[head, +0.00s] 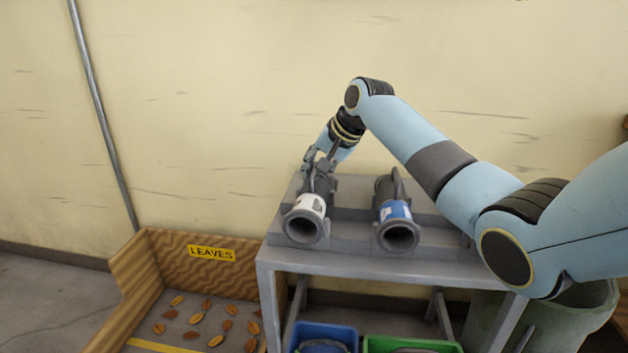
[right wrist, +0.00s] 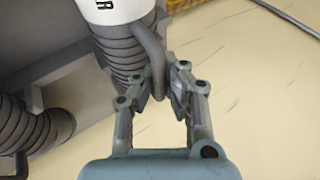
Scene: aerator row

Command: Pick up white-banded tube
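The white-banded tube (head: 307,206) lies on the left of the grey rack, its open flared end facing me. My right gripper (head: 318,165) is at its far end. In the right wrist view the white band of the tube (right wrist: 115,10) shows at the top, with dark lettering, above its ribbed dark body. There the two fingers of my right gripper (right wrist: 162,82) converge on the tube's curved grey handle, one on each side, and look shut on it. The tube still rests on the rack. My left gripper is not in view.
A blue-banded tube (head: 396,211) lies to the right on the same grey rack (head: 345,264). Below are a blue bin (head: 322,330) and a green bin (head: 410,346). A wooden box labelled LEAVES (head: 190,248) stands at left. The wall is close behind.

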